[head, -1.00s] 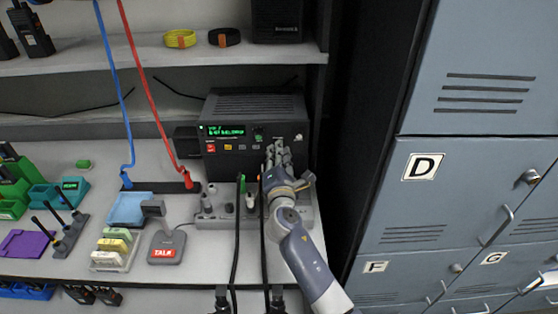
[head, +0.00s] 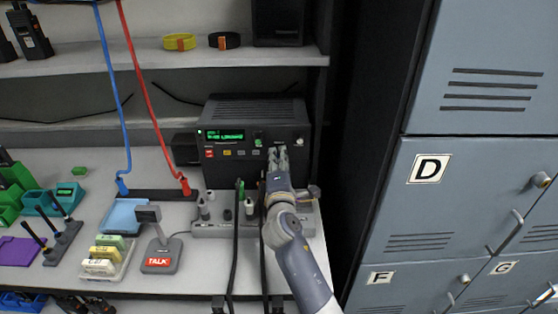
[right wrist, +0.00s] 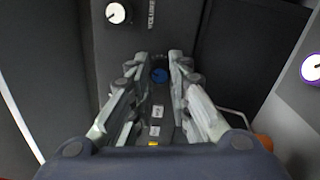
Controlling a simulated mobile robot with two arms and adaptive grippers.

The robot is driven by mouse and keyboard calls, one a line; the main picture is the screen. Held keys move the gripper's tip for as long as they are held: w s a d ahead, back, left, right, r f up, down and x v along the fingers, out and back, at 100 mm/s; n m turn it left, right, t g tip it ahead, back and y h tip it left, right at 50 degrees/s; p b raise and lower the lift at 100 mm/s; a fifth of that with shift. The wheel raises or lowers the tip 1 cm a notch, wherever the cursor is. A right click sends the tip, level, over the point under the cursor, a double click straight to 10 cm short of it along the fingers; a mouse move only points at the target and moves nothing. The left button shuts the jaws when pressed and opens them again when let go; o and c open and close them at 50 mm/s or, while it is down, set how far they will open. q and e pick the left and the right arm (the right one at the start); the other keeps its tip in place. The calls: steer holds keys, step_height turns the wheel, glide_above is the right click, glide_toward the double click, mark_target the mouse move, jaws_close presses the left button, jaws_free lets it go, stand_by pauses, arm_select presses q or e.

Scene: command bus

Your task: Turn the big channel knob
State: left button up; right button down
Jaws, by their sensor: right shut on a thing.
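The black radio (head: 220,152) stands at the back of the desk, its green-lit display (head: 222,135) at the left of its front. My right gripper (head: 277,158) reaches its front panel from below right and covers the knob in the head view. In the right wrist view, the big channel knob (right wrist: 159,75), dark with a blue face, sits between the fingertips of my right gripper (right wrist: 160,66). The gripper is shut on it. A small white volume knob (right wrist: 116,13) lies apart at the upper left. My left gripper is out of view.
Black cords (head: 236,245) hang over the desk edge. A TALK microphone (head: 160,255) stands left. Blue-grey lockers (head: 445,215) stand close on the right.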

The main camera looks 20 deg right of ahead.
steer(key=shift+f, duration=0.1)
steer(key=c, duration=1.5)
jaws_free()
steer(key=shift+s, duration=0.1)
steer(key=v, duration=1.2)
steer(key=shift+a, duration=0.1)
